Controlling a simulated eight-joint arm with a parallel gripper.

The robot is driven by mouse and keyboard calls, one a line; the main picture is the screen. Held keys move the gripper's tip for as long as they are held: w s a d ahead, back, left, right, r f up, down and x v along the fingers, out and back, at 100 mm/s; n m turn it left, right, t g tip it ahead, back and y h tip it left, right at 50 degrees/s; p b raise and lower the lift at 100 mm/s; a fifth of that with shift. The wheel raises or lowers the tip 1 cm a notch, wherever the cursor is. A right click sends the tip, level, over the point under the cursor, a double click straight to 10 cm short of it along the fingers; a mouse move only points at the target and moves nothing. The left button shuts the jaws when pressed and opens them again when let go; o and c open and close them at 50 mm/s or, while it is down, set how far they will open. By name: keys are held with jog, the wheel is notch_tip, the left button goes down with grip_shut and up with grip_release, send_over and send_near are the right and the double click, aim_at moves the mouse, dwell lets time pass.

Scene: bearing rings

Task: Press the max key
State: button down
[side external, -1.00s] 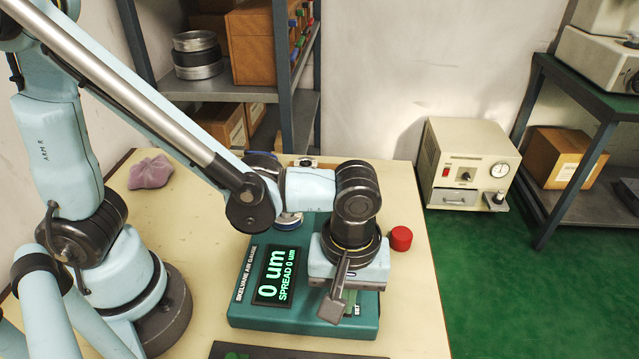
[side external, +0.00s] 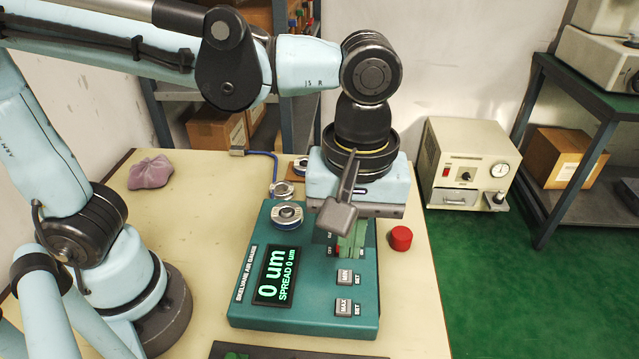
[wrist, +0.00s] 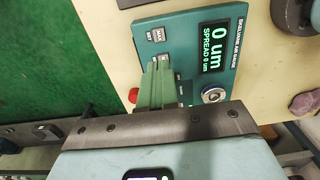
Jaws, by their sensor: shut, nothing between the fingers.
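The teal air gauge (side external: 236,318) stands on the bench, with a display (side external: 277,275) reading "0 um" and "SPREAD 0 um". The MAX key (side external: 344,307) is the pale key nearest the gauge's front edge, beside a "SET" label. It also shows in the wrist view (wrist: 157,36), beyond the fingertips. The MIN key (side external: 345,277) is just behind it. My gripper (side external: 347,250) is shut and empty, its green fingers pointing down over the panel behind the MIN key. They partly hide the OFF switch area. I cannot tell the exact gap between the fingertips and the panel.
A ring (side external: 287,214) sits on the gauge's back left corner, with another ring (side external: 282,190) behind it. A purple cloth-like lump (side external: 151,172) lies at the back left. The bench's left middle is clear.

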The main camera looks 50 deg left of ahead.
jog(key=shift+r, duration=0.7)
jog(key=w+a+f+m+t, duration=0.2)
jog(key=a+m+t, duration=0.1)
jog(key=a, duration=0.7)
jog(key=w+a+f+m+t, duration=0.2)
jog(key=a+m+t, duration=0.2)
jog(key=a, duration=0.6)
jog(key=shift+w+a+m, duration=0.2)
jog(key=shift+w+m, duration=0.15)
jog(key=shift+m, duration=0.65)
